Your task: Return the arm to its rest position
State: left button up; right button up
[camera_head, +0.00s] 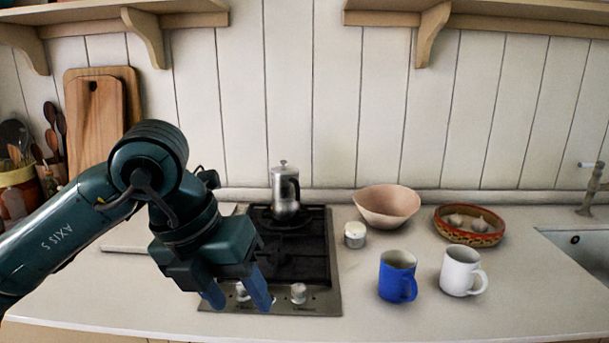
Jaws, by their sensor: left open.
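My left arm comes in from the left, and its gripper (238,295) hangs over the front left of the gas hob, fingers pointing down. My right gripper is not in view.
On the counter (350,320) right of the hob (318,300) stand a blue mug (397,278), a white mug (461,272), a small white-topped jar (355,235), a pink bowl (387,205) and a patterned dish (468,237). A metal pot (284,190) stands on the hob. Cutting boards (95,125) lean behind my arm.

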pick_arm(q)
jog(key=s+d+r+g+h, duration=0.2)
jog(key=s+d+g+h, duration=0.65)
jog(key=d+h, duration=0.5)
jog(key=w+a+f+n+t+h+p, duration=0.15)
jog(key=w+a+n+t, duration=0.3)
jog(key=n+t, duration=0.55)
jog(key=w+a+f+n+t+h, duration=0.25)
jog(key=w+n+t, duration=0.25)
jog(key=n+t, duration=0.55)
jog(key=w+a+f+n+t+y, duration=0.2)
jog(key=a+f+n+t+y, duration=0.3)
jog(key=f+n+y, duration=0.6)
jog(key=s+a+f+n+g+y, duration=0.1)
jog(key=s+a+f+g+y, duration=0.1)
jog(key=s+f, duration=0.2)
jog(key=s+a+f+n+g+y, duration=0.1)
jog(key=s+a+f+g+y, duration=0.1)
jog(key=f, duration=0.9)
jog(key=s+a+f+n+g+y, duration=0.2)
jog(key=s+a+f+g, duration=0.1)
jog(key=s+f, duration=0.4)
jog(key=shift+a+f+g+p, duration=0.2)
jog(key=shift+g+p, duration=0.2)
jog(key=shift+g, duration=0.3)
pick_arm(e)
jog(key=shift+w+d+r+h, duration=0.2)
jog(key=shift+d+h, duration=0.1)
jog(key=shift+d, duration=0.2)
